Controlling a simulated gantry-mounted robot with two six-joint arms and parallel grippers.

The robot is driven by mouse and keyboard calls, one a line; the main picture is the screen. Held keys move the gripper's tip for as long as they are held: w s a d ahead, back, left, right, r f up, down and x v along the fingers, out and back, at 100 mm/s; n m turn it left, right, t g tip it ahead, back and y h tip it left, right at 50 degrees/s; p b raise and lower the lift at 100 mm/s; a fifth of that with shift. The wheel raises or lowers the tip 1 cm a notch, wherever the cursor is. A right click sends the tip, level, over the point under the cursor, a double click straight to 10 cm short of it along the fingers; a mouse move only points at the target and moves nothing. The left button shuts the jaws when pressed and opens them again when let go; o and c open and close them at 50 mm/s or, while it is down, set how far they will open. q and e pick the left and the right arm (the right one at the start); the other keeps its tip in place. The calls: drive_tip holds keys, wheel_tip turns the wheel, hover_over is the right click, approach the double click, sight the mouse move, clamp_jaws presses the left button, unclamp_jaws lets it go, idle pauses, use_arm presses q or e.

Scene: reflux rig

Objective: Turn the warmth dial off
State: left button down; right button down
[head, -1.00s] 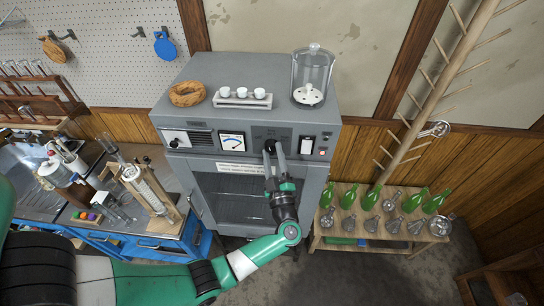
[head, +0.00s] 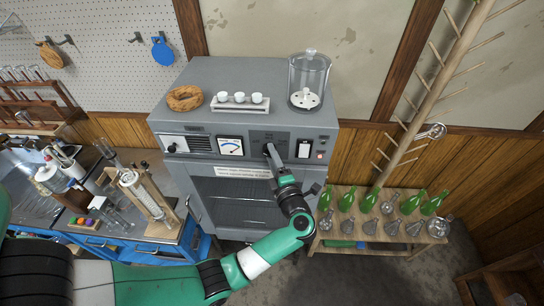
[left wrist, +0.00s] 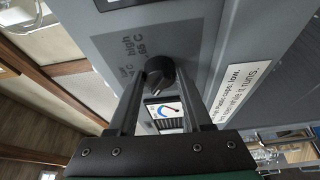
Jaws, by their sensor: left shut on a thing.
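The warmth dial (left wrist: 160,72) is a dark round knob on the grey front panel of the oven-like cabinet (head: 186,103). My right gripper is not in view.
A gauge (head: 231,146) sits left of the dial; a white switch (head: 304,148) and red light (head: 320,155) sit right. A bark ring (head: 184,98), small cups on a tray (head: 240,106) and a glass jar (head: 308,78) stand on top.

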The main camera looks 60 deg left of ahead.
use_arm(q)
drive_tip(key=shift+n, duration=0.3)
drive_tip(key=shift+c, duration=1.7)
unclamp_jaws()
drive_tip(key=s+d+b, duration=0.1)
drive_tip(key=d, duration=1)
drive_tip(key=shift+s+d, duration=0.15)
drive_tip(key=shift+d, duration=0.15)
